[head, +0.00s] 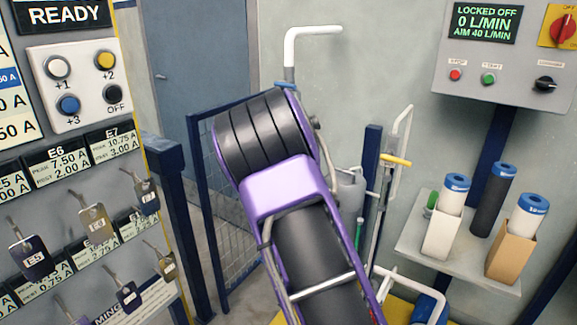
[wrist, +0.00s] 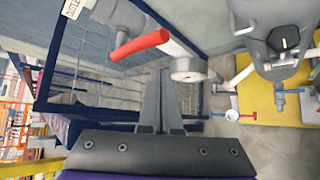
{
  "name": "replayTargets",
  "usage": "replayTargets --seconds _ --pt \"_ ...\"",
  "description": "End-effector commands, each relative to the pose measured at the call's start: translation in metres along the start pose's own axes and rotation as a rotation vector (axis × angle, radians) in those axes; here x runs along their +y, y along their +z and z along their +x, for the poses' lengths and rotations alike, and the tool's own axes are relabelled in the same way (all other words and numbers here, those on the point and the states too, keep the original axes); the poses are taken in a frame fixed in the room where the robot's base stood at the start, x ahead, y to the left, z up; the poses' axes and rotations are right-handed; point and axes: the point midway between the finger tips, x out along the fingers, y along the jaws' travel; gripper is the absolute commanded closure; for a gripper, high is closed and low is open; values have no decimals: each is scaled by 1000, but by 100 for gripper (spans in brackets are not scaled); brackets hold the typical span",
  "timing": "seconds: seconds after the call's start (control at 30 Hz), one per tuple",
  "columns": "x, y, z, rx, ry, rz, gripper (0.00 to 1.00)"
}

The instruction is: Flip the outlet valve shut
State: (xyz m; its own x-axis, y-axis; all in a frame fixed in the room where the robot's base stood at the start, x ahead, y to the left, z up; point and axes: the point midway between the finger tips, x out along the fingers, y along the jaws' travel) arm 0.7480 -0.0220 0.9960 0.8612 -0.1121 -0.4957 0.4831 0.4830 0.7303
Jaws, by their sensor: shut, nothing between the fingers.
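A red lever handle (wrist: 140,43) shows in the wrist view on a grey valve body and pipe (wrist: 115,15). It slants up to the right and joins a white pipe by a round gauge (wrist: 188,70). No label shows whether this is the outlet valve. My gripper (wrist: 162,74) is shut and empty, its fingertips below and a little right of the lever in the picture, apparently apart from it. In the head view my arm hides the gripper and the red lever. A yellow handle (head: 396,160) shows there on thin pipework right of my arm.
A grey housing with a black knob (wrist: 285,37) stands at the right of the wrist view. A blue mesh fence (head: 225,200) and a cartridge shelf (head: 455,256) flank my arm.

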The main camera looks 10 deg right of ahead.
Motion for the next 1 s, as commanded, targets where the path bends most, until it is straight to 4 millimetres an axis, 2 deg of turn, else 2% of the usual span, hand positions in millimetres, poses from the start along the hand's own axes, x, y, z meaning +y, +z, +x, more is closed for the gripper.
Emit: replayTargets --seconds 0.03,0.07,0.1,0.2,0.4,0.5,0.7,1.0 --pt "-12 -10 10 0 -3 -1 100" --pt "-9 -11 8 1 -2 0 100" --pt "6 -9 -8 2 3 1 100" --pt "16 -13 -29 3 1 2 100" --pt "34 -19 -62 3 -3 1 100" --pt "39 -20 -71 2 -5 0 100" --pt "42 -21 -79 0 -9 0 100" --pt "43 -20 -79 -1 -7 6 100"
